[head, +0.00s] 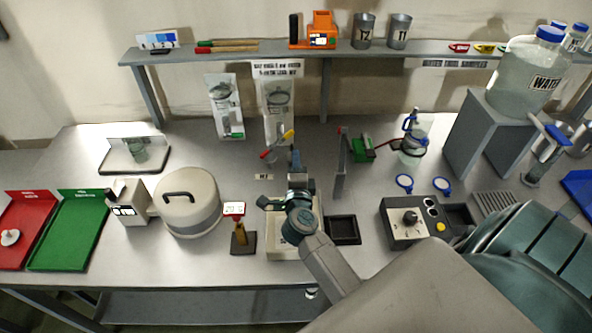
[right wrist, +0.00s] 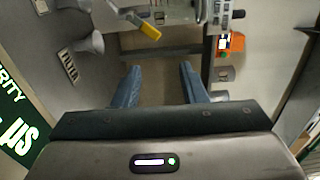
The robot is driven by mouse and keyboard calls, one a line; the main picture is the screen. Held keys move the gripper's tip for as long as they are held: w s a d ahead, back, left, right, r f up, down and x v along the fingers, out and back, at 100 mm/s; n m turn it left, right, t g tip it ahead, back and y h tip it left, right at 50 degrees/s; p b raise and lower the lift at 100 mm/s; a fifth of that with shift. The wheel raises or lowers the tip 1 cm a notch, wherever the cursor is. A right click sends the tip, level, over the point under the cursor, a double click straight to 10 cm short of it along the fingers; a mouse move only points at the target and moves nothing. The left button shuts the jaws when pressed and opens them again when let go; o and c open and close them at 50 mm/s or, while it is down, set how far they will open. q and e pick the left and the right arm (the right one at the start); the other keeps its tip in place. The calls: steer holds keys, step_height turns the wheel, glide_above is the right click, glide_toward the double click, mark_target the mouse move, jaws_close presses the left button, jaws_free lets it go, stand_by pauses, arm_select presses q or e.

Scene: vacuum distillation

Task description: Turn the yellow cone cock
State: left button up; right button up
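The yellow cone cock (head: 287,136) is a small yellow handle on glassware at the back middle of the bench, beside a red handle (head: 266,154). In the right wrist view the yellow cock (right wrist: 149,30) is tilted, beyond my fingertips and a little left of the middle of their gap. My right gripper (head: 295,160) is just in front of the glassware in the head view. In the right wrist view my right gripper (right wrist: 161,68) has its two blue fingers apart with nothing between them. My left gripper is out of view.
A shelf (head: 345,56) with an orange device (head: 319,34) runs behind. A round lidded vessel (head: 187,203) and a small red-topped stand (head: 240,235) are left of my arm. A control box (head: 408,222) and a water tank (head: 522,75) are on the right.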

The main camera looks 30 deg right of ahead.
steer(key=shift+s+a+r, duration=0.15)
steer(key=shift+s+a, duration=0.25)
steer(key=shift+s, duration=0.2)
steer(key=shift+w, duration=0.1)
steer(key=n+b, duration=0.3)
steer(key=n, duration=0.7)
glide_toward(290, 135)
steer(key=shift+m, duration=0.3)
steer(key=p+x, duration=0.1)
steer(key=x, duration=0.9)
steer(key=shift+w+d, duration=0.15)
steer(key=shift+w, duration=0.15)
steer(key=shift+c, duration=0.5)
jaws_close()
